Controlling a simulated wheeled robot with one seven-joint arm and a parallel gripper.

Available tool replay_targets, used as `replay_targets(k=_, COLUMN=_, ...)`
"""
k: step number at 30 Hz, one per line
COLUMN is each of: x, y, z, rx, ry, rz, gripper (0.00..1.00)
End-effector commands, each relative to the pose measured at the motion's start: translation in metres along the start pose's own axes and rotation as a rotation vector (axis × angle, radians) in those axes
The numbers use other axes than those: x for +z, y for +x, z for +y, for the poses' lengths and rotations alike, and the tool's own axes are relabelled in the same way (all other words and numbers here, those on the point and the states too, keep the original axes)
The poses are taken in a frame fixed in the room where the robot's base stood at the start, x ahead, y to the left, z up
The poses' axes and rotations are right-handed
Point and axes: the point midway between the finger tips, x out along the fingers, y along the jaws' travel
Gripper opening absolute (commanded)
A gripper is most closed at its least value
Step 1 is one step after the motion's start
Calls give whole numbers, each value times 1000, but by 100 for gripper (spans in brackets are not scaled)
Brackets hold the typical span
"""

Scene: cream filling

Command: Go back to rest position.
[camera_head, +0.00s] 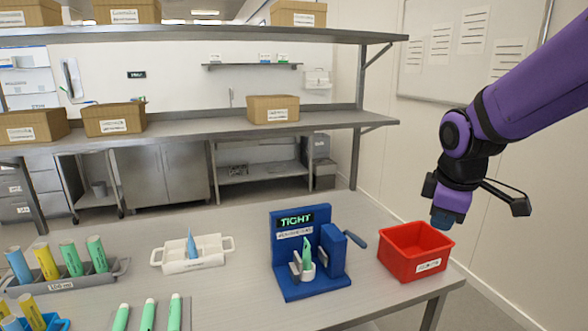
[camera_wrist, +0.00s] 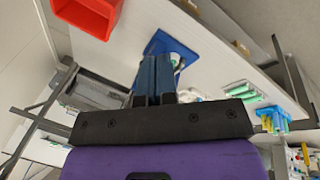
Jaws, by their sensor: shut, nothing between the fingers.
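My gripper (camera_head: 441,218) hangs at the end of my purple arm on the right of the head view, above the red bin's back edge. In the wrist view my gripper (camera_wrist: 153,75) has its two blue-grey fingers together, with nothing seen between them. A blue machine (camera_head: 300,270) with a sign reading "TIGHT" stands on the table left of the bin. A green tube (camera_head: 307,254) stands upright in its holder. The red bin (camera_head: 405,262) is at the table's right end; its inside looks empty from here, and it shows in the wrist view (camera_wrist: 90,14).
A white tray (camera_head: 171,256) with a blue pointed piece stands left of the machine. A grey rack (camera_head: 118,268) holds coloured tubes. Several green tubes lie on a mat (camera_head: 162,317) in front. A shelf with cardboard boxes (camera_head: 272,108) runs behind. Open floor lies right of the table.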

Motion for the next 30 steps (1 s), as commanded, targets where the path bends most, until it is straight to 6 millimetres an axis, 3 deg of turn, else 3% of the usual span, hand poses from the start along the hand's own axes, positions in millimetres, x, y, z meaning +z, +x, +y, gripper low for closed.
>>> replay_targets(k=6, x=30, y=-50, z=-30, rx=68, ry=303, rz=17, gripper=0)
replay_targets(k=15, x=76, y=-101, z=-77, rx=92, ry=733, rz=116, gripper=0)
replay_targets(k=22, x=103, y=-118, z=-105, rx=57, ry=969, rz=193, gripper=0)
replay_targets(k=30, x=111, y=-121, z=-113, rx=39, ry=1043, rz=215, gripper=0)
